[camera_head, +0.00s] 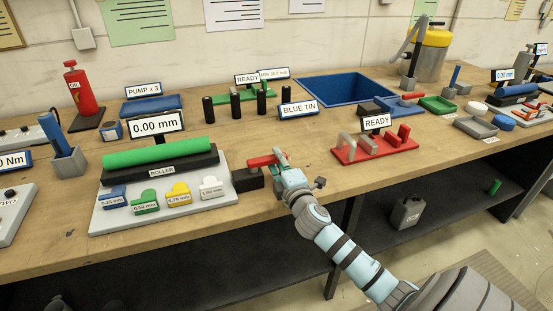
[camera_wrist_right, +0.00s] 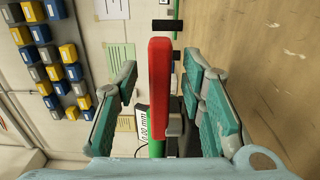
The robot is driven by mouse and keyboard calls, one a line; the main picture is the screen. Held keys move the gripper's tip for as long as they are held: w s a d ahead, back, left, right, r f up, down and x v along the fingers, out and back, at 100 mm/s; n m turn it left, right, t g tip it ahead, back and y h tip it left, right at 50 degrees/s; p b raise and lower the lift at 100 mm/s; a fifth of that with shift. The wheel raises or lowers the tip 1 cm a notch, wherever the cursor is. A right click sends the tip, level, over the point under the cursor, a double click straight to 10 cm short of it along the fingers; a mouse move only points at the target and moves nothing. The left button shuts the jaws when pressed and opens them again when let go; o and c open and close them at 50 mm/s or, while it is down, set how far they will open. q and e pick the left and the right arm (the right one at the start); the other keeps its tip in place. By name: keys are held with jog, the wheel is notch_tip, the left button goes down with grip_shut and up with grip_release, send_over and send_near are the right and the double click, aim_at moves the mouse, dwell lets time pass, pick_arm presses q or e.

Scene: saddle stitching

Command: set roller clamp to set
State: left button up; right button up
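The roller station is a grey base (camera_head: 105,218) with a green roller (camera_head: 150,152), a black bar labelled ROLLER (camera_head: 200,165) and a display (camera_head: 157,123) reading 0.00 mm. At its right end, a red clamp lever (camera_head: 262,160) stands above a black block (camera_head: 248,180) and points roughly sideways. My right gripper (camera_head: 281,158) is at the lever's right end. In the right wrist view the red lever (camera_wrist_right: 160,80) lies between the fingers of my right gripper (camera_wrist_right: 160,110), which are open with a clear gap on the left side. My left gripper is not in view.
Coloured thickness tabs (camera_head: 178,193) lie in front of the roller. A red fixture (camera_head: 370,150) with a READY sign stands to the right. Black posts (camera_head: 235,105) and a blue bin (camera_head: 345,88) are behind. The wooden bench (camera_head: 300,215) is bare near the front edge.

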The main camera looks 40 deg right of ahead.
jog(key=shift+x, duration=0.85)
grip_shut()
